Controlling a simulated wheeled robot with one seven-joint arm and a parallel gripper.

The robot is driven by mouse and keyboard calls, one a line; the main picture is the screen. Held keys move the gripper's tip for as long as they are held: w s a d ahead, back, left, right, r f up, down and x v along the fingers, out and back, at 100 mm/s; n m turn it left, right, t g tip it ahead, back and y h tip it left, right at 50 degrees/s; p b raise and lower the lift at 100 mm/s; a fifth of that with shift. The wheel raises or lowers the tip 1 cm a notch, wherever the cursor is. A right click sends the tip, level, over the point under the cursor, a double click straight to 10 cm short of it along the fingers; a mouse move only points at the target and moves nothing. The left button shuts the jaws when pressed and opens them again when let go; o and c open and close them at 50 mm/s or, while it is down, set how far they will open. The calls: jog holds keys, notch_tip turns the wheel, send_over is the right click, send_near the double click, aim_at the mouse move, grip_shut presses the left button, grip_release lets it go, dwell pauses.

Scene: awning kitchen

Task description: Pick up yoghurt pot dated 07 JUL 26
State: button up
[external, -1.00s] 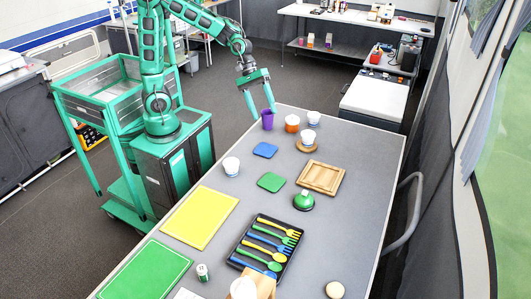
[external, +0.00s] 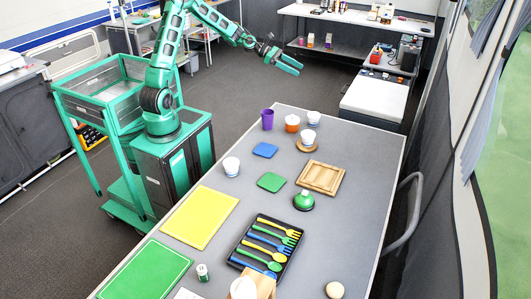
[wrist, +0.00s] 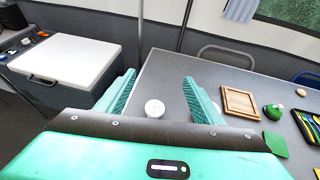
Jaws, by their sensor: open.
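Several white pots stand on the grey table: one (external: 313,117) at the far end, one (external: 308,137) on a round wooden coaster, one (external: 231,167) by the left edge, and one (external: 243,289) at the near end. No date is readable on any of them. My gripper (external: 299,70) is open and empty, in the air beyond the table's far edge, apart from every pot. In the wrist view, a white-topped pot (wrist: 154,108) shows between the spread fingers, below them on the table; I cannot tell which one it is.
A wooden tray (external: 321,177), a green-topped item (external: 304,200) and a black cutlery tray (external: 243,262) lie further along. A white-topped chest (external: 374,98) stands beyond the table.

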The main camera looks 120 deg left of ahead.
send_near(311, 114)
jog(key=x, duration=1)
jog(key=shift+s+a, duration=0.1)
jog(key=shift+a, duration=0.05)
jog(key=c, duration=0.8)
